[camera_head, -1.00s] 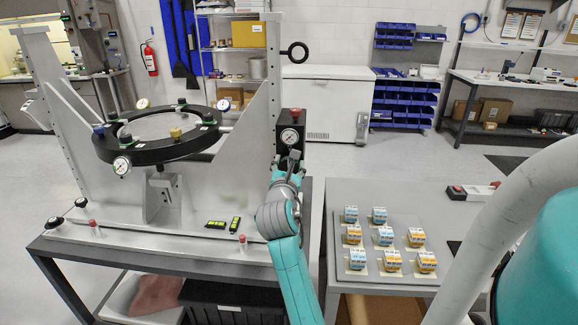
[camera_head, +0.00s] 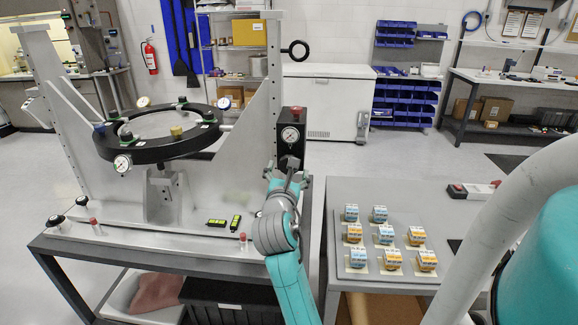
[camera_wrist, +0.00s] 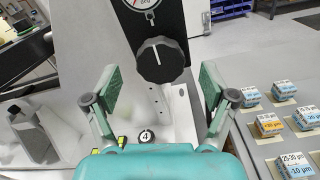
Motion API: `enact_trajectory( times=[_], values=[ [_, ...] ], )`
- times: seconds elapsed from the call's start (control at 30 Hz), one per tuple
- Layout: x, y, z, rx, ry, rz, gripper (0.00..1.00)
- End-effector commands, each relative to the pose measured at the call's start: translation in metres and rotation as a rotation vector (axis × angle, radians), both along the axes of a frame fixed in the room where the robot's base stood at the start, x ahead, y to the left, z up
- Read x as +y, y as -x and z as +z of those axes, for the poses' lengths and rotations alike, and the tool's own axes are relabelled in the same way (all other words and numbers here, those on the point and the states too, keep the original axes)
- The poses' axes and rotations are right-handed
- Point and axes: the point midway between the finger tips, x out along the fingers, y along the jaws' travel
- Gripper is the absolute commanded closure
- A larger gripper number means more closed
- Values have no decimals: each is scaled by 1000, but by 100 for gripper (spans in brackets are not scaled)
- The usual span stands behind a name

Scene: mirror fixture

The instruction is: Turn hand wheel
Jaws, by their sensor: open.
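The hand wheel is a black ridged knob with a white pointer line. It shows in the wrist view (camera_wrist: 160,61), below a round gauge (camera_wrist: 144,4) on a black panel. In the head view, the black gauge box (camera_head: 291,124) stands at the right end of the mirror fixture (camera_head: 150,225), and my gripper is just below it. My gripper (camera_head: 288,181) is open and empty. In the wrist view, its two green fingers (camera_wrist: 160,84) stand wide apart, left and right of the knob and nearer the camera. No contact with the knob shows.
A black ring with gauges (camera_head: 160,148) is mounted on the fixture. Yellow-green items (camera_head: 226,222) lie on its base. To the right, a grey table (camera_head: 400,195) holds several small blue and orange boxes on a board. A white chest (camera_head: 325,100) stands behind on open floor.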

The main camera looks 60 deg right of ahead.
Motion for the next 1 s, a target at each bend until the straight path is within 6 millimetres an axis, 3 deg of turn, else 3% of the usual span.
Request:
enact_trajectory(
  times=[0.2, 0.4, 1.0],
  values=[
    [41, 16, -1, 1, -1, 4, 16],
    [64, 25, -1, 1, -1, 3, 16],
    [71, 29, 0, 0, -1, 1, 16]
  ],
)
